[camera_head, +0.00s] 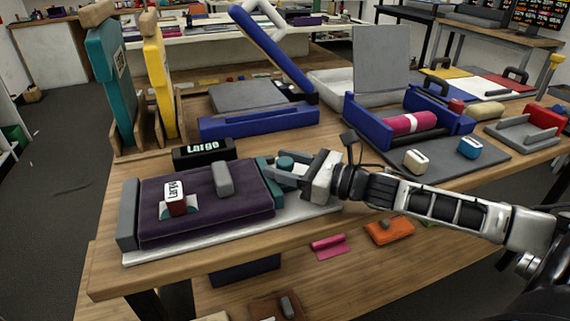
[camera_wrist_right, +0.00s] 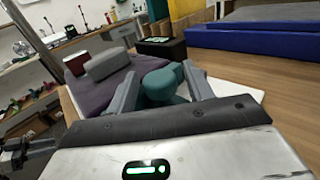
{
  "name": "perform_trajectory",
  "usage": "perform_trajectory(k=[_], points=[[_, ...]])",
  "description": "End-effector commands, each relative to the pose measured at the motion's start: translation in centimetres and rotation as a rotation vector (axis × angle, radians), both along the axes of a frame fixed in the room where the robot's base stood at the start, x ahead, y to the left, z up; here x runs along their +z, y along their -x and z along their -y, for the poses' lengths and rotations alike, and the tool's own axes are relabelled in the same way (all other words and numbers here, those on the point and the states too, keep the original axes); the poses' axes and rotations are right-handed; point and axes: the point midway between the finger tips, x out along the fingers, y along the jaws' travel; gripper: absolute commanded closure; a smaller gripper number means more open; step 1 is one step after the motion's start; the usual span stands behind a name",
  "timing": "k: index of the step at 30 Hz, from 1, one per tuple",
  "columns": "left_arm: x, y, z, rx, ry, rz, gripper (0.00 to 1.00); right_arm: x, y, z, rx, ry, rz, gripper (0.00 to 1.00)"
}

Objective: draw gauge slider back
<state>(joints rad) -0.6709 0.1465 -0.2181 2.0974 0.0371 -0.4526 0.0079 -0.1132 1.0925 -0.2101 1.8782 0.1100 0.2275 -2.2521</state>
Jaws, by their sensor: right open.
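The teal gauge slider (camera_head: 265,170) with its round knob (camera_wrist_right: 160,84) stands at the right end of a white gauge board (camera_head: 150,256). A folded purple cloth (camera_head: 240,200) lies on the board between the slider and a grey end stop (camera_head: 128,215). The slider is against or very close to the cloth; I cannot tell which. My right gripper (camera_head: 285,172) is open at the slider, coming from the right. In the right wrist view its fingers (camera_wrist_right: 162,90) are on either side of the teal knob, apparently with gaps.
A grey block (camera_head: 222,180) and a red-and-white stamp (camera_head: 174,198) sit on the cloth. A black "Large" sign (camera_head: 204,149) stands behind the board. A blue-based press (camera_head: 258,122) and a dark mat (camera_head: 440,160) are farther back. Bare wood lies right of the board.

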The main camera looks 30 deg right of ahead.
Motion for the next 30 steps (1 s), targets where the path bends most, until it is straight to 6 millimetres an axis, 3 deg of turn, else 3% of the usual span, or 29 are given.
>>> perform_trajectory(k=[6,8,12,17,24,30], points=[[-0.3,0.1,-0.1,0.000,-0.003,-0.005,0.64,0.0,0.0,0.0,-0.001,0.000,0.000,0.49],[-0.4,0.1,-0.1,0.000,-0.003,-0.007,0.64,0.0,0.0,0.0,-0.001,0.000,0.000,0.62],[-0.4,0.1,-0.1,0.000,-0.004,-0.008,0.64,0.0,0.0,0.0,0.000,0.000,0.000,1.00],[-0.3,0.1,-0.1,0.000,-0.004,-0.008,0.64,0.0,0.1,0.8,-0.004,0.002,0.000,1.00],[0.2,0.2,-0.2,-0.002,-0.011,-0.008,0.64,0.0,1.1,4.9,-0.006,0.003,-0.001,1.00],[-0.2,0.3,-0.2,-0.003,-0.016,-0.014,0.64,0.0,1.3,5.7,-0.002,0.001,0.001,1.00]])
